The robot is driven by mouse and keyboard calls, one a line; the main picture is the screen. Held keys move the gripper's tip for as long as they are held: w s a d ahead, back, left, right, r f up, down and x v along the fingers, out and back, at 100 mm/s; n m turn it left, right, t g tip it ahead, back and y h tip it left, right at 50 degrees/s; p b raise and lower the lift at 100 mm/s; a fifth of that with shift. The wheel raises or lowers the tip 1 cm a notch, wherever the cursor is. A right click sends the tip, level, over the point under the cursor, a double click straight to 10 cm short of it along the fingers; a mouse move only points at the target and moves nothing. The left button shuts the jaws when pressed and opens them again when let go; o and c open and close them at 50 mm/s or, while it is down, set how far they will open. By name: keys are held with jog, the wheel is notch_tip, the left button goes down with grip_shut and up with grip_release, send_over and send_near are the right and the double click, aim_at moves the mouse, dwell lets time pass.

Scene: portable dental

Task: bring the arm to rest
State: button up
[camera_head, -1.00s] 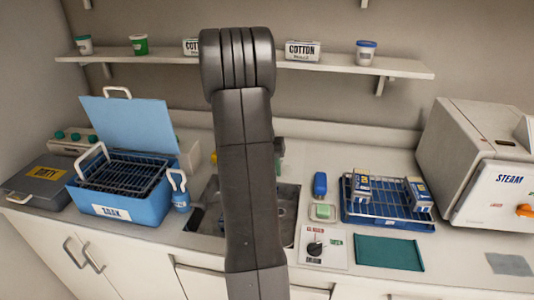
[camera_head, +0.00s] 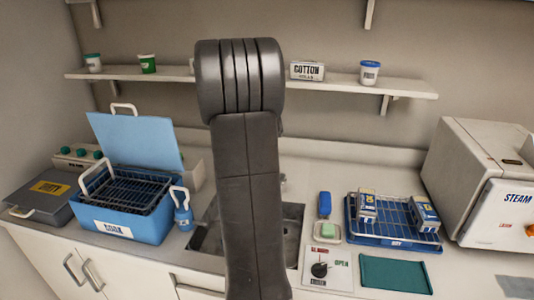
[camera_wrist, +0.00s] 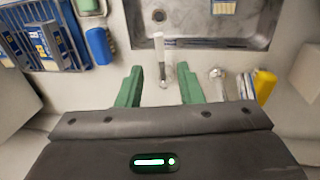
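My arm (camera_head: 248,170) stands upright in the middle of the head view, in front of the sink (camera_head: 291,228). It hides part of the sink and of the shelf behind. My gripper (camera_wrist: 160,88) is hidden behind the arm in the head view. In the wrist view its two green fingers are spread apart, with nothing held between them. The tap (camera_wrist: 161,60) and the metal sink basin (camera_wrist: 200,28) show beyond the fingertips.
A blue soak tub (camera_head: 150,228) with its lid up and a grey dirty box (camera_head: 35,207) stand left. A blue rack (camera_head: 368,236) with boxes, a green mat (camera_head: 396,274) and a steam sterilizer (camera_head: 475,165) stand right. A shelf (camera_head: 400,86) runs along the wall.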

jog(key=d+f, duration=0.1)
jog(key=f, duration=0.8)
jog(key=d+f+p, duration=0.1)
jog(key=f, duration=0.3)
jog(key=shift+s+d+f, duration=0.3)
jog(key=shift+d+f, duration=0.05)
jog(key=shift+d, duration=0.1)
jog(key=a+r+b, duration=0.1)
jog(key=a+r, duration=0.2)
jog(key=r, duration=1.1)
jog(key=d+f, duration=0.1)
jog(key=f, duration=0.3)
jog(key=d+f, duration=0.1)
jog(key=f, duration=0.4)
jog(key=f+p, duration=0.1)
jog(key=f, duration=0.3)
jog(key=shift+d+f, duration=0.4)
jog(key=shift+s+d+f+n, duration=0.1)
jog(key=shift+d+n, duration=0.7)
jog(key=shift+s, duration=0.15)
